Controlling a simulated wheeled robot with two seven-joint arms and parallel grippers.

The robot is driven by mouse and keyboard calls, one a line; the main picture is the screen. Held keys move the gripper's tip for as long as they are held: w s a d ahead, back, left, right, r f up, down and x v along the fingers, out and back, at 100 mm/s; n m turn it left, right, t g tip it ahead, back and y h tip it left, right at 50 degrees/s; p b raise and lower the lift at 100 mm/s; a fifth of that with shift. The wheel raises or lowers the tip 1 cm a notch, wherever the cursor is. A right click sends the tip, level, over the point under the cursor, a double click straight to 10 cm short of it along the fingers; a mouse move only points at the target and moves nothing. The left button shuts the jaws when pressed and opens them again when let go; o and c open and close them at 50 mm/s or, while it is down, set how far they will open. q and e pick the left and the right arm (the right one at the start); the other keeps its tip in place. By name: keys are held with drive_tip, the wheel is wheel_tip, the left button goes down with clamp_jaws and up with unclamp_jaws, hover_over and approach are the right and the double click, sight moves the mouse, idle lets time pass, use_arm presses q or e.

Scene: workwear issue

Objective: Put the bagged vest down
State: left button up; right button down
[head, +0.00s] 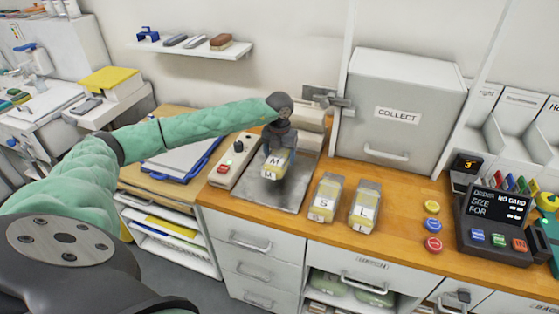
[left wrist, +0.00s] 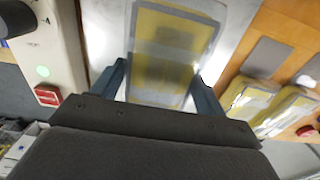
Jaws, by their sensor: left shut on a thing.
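The bagged vest marked M (head: 275,165) is a yellow vest in a clear bag with a white label. My left gripper (head: 279,150) is shut on it, over the grey metal plate (head: 295,196) on the counter. I cannot tell whether the bag touches the plate. In the left wrist view the bagged vest (left wrist: 170,55) lies between the two fingers of my left gripper (left wrist: 163,90). Two other bagged vests, marked S (head: 325,198) and L (head: 364,207), lie on the wooden counter to the right. My right gripper is not in view.
A control box (head: 236,160) with a red button and green light stands left of the plate. A grey COLLECT cabinet (head: 397,85) stands behind. Coloured buttons (head: 432,225) and a display terminal (head: 497,215) are at the right. A clipboard (head: 190,160) lies at the left.

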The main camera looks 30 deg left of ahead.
use_arm(q)
drive_tip(key=shift+a+f, duration=0.15)
drive_tip(key=shift+f, duration=0.3)
wheel_tip(320, 180, down, 3)
drive_tip(key=shift+r+p, duration=0.2)
drive_tip(key=shift+p, duration=0.7)
drive_tip(key=shift+f, duration=0.15)
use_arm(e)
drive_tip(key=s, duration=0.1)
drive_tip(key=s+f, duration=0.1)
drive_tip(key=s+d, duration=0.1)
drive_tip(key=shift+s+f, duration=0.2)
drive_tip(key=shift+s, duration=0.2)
use_arm(q)
drive_tip(key=shift+f, duration=0.15)
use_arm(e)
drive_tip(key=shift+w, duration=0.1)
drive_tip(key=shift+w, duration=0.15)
use_arm(q)
drive_tip(key=o, duration=1)
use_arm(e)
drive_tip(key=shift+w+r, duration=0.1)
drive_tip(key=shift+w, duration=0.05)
